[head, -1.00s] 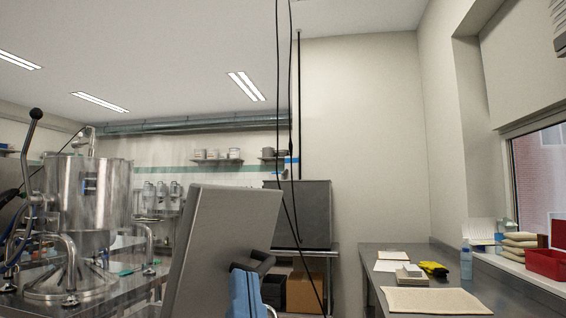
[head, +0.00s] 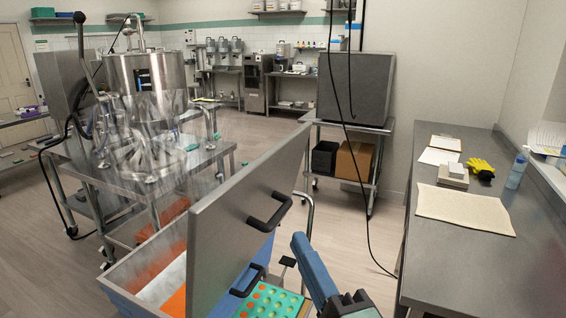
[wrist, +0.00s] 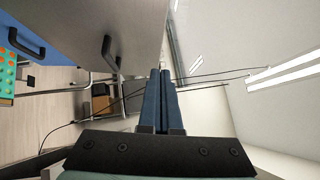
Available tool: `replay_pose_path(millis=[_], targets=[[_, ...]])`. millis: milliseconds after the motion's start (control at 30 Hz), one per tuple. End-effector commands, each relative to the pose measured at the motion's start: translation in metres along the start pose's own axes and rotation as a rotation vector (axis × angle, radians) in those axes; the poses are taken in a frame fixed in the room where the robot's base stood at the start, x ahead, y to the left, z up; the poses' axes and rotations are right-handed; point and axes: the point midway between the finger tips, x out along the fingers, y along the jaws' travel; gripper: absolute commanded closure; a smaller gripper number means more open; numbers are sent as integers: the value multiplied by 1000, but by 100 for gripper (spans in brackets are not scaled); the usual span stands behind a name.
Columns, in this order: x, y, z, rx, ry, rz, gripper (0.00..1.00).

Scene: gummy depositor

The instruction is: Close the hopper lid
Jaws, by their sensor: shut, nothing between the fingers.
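The hopper lid (head: 236,210) is a large grey metal panel standing raised and tilted, with a black bar handle (head: 268,212) on it. Below it is the blue-sided hopper (head: 122,298), open, with white and orange inside; a second black handle (head: 248,281) is on its front. My gripper (head: 298,240), with long blue fingers, is shut and empty, just right of the lid and its handle. In the wrist view the shut fingers (wrist: 161,72) point up beside the lid (wrist: 138,30), with the lid handle (wrist: 110,52) to their left. I see no contact.
A tray with green and orange moulds (head: 270,302) sits in front of the hopper. A steel kettle (head: 148,75) stands on a table (head: 170,172) at left. A long steel counter (head: 470,260) runs along the right. Hanging black cables (head: 352,150) and a cart (head: 362,178) are behind.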

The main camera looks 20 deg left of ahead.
Motion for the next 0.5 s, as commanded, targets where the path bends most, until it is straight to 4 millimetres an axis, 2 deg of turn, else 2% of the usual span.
replay_pose_path(millis=[167,500], targets=[[13,-1,1,15,-7,2,100],[83,-3,2,11,-7,3,100]])
